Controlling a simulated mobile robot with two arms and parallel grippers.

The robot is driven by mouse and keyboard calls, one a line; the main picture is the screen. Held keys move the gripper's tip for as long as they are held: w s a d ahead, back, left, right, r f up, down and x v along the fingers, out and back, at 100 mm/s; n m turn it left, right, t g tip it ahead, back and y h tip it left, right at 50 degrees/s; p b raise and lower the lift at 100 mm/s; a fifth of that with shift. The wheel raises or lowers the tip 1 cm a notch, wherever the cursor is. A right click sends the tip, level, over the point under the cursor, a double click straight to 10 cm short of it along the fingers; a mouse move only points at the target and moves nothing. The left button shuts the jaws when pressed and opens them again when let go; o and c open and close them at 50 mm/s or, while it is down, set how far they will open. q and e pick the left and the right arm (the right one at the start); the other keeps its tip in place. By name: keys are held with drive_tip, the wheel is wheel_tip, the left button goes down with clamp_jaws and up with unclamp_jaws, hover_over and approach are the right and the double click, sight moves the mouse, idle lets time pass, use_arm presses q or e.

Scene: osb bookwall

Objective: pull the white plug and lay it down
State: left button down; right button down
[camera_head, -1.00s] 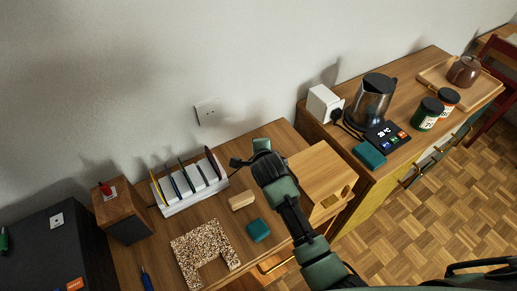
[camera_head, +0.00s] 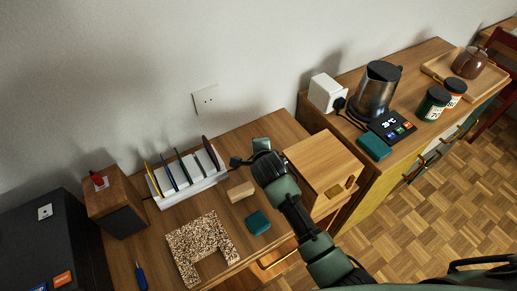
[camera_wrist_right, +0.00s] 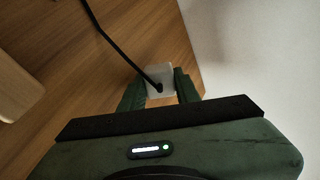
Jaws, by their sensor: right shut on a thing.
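The white plug (camera_wrist_right: 160,80) with its black cable (camera_wrist_right: 112,42) shows in the wrist view, between the two green fingers of my right gripper (camera_wrist_right: 160,90). The gripper is shut on it. Wooden surface lies behind the plug, and the pale wall is to the right. I cannot tell whether the plug touches the wood. In the head view my right gripper (camera_head: 245,161) is over the desk, below the wall socket (camera_head: 206,98) and apart from it; the plug is not clearly visible there. The wall socket has no plug in it. My left gripper is not in view.
A white file rack (camera_head: 195,187) stands left of the gripper, a wooden box (camera_head: 322,160) right of it. A small wooden block (camera_head: 241,191), teal block (camera_head: 258,222) and speckled piece (camera_head: 198,235) lie in front. A kettle (camera_head: 376,90) and white box (camera_head: 325,92) stand farther right.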

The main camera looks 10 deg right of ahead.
drive_tip(key=shift+f+b, duration=0.45)
drive_tip(key=shift+f, duration=0.1)
drive_tip(key=shift+s+f, duration=0.2)
drive_tip(key=shift+f, duration=0.15)
drive_tip(key=shift+s+f+b, duration=0.35)
drive_tip(key=shift+f+b, duration=0.2)
drive_tip(key=shift+b, duration=0.05)
idle(0.3)
drive_tip(key=c, duration=0.9)
unclamp_jaws()
drive_tip(key=shift+c, duration=0.2)
drive_tip(key=r+p, duration=0.1)
drive_tip(key=p, duration=0.1)
drive_tip(key=s+r+p, duration=0.1)
drive_tip(key=p, duration=0.1)
drive_tip(key=shift+s+a+r, duration=0.1)
drive_tip(key=shift+s+r, duration=0.2)
drive_tip(key=shift+r, duration=0.05)
drive_tip(key=p+v, duration=0.1)
drive_tip(key=v, duration=0.1)
drive_tip(key=p+v, duration=0.2)
drive_tip(key=v, duration=0.1)
drive_tip(key=shift+w+r+p, duration=0.1)
drive_tip(key=shift+r+p, duration=0.2)
drive_tip(key=shift+r, duration=0.05)
drive_tip(key=shift+r, duration=0.1)
